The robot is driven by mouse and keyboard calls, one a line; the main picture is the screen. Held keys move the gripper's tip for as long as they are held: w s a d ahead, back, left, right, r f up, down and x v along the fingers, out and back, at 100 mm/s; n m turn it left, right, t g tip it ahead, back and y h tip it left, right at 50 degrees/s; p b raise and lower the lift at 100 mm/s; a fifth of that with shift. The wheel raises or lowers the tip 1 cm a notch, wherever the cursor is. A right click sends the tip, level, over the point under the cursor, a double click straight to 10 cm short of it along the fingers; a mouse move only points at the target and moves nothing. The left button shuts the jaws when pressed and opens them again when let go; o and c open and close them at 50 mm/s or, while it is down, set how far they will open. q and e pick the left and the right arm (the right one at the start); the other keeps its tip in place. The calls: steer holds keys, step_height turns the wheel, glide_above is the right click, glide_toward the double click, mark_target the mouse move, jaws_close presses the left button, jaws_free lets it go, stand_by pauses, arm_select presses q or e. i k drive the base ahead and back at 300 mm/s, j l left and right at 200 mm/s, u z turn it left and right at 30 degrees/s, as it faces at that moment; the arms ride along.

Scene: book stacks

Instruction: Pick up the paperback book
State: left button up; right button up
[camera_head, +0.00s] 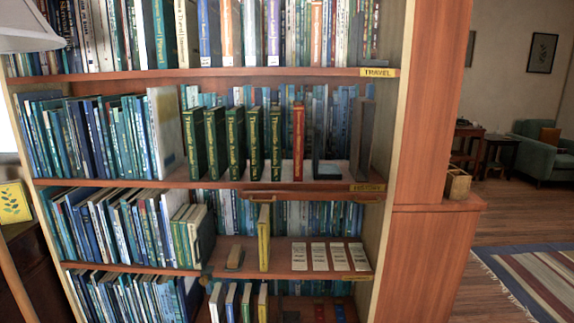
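The pictures do not show which book is the paperback. Several dark green books (236,142) stand upright on the middle shelf, with a thin red book (298,142) to their right. A thin yellow book (264,237) stands alone on the shelf below. A small tan block-like item (235,257) lies to its left. Neither of my grippers is in view, and no book is held by one.
The wooden bookcase (430,110) is packed with books. A dark bookend (326,160) stands right of the red book. White cards (320,256) lie on the lower shelf. A lampshade (25,28) is at upper left. Open floor (487,290) and a striped rug (545,280) lie right.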

mark_target(317, 10)
steer(key=l+u, duration=0.5)
steer(key=l, duration=1.15)
